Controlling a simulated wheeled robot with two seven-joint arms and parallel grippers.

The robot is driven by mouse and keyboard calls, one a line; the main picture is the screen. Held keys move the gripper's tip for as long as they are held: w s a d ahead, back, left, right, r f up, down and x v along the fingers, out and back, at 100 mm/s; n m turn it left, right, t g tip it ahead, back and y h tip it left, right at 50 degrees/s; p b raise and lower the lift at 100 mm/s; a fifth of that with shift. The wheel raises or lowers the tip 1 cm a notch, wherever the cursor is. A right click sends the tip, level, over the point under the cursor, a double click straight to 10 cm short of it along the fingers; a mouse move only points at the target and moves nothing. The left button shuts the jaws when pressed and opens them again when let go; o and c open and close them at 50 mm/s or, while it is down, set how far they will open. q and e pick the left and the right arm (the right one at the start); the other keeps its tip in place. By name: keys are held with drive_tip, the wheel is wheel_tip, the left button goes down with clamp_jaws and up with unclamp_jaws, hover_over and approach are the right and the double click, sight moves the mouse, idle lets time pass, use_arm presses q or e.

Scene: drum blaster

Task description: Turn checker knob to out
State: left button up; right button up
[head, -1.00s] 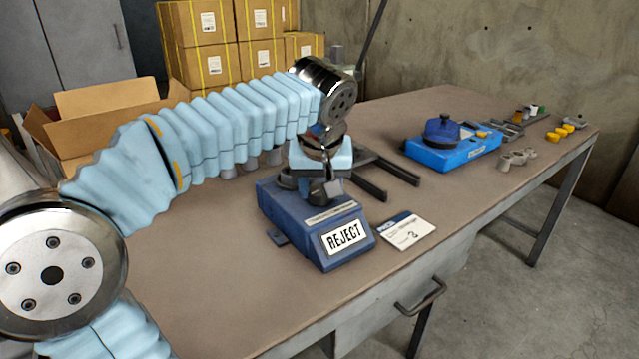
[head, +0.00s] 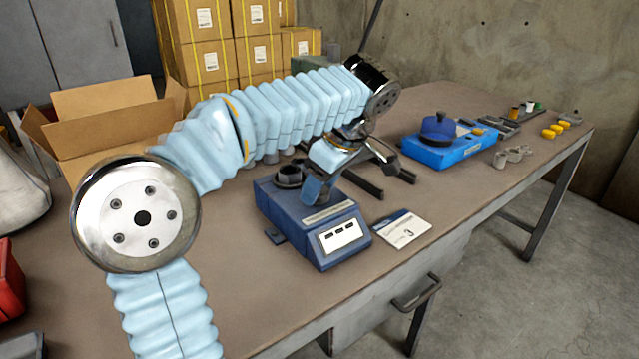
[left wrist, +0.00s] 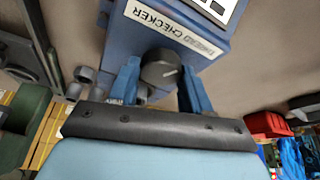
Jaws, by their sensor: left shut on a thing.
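The blue thread checker (head: 288,220) stands on the bench. Its front display (head: 341,236) shows short dashes. In the left wrist view its label (left wrist: 180,30) reads "THREAD CHECKER". The round dark checker knob (left wrist: 160,69) carries a light pointer line and sits between my fingers. My left gripper (head: 317,192) comes down over the checker top and is shut on the knob; its blue fingers also show in the left wrist view (left wrist: 160,82). In the head view the gripper hides the knob. My right gripper is not in view.
A dark cylindrical fitting (head: 289,174) sits on the checker's top left. A white card (head: 402,230) lies at its right. Dark rails (head: 362,186) lie behind. A bright blue device (head: 436,152) and small parts stand farther right. The bench front (head: 250,325) is clear.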

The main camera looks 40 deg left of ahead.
use_arm(q)
drive_tip(key=n+g, duration=0.1)
drive_tip(key=n, duration=0.4)
drive_tip(key=shift+w+g+h, duration=0.15)
drive_tip(key=shift+g+h, duration=0.25)
idle(0.3)
drive_tip(key=o, duration=1)
drive_tip(key=shift+o, duration=0.2)
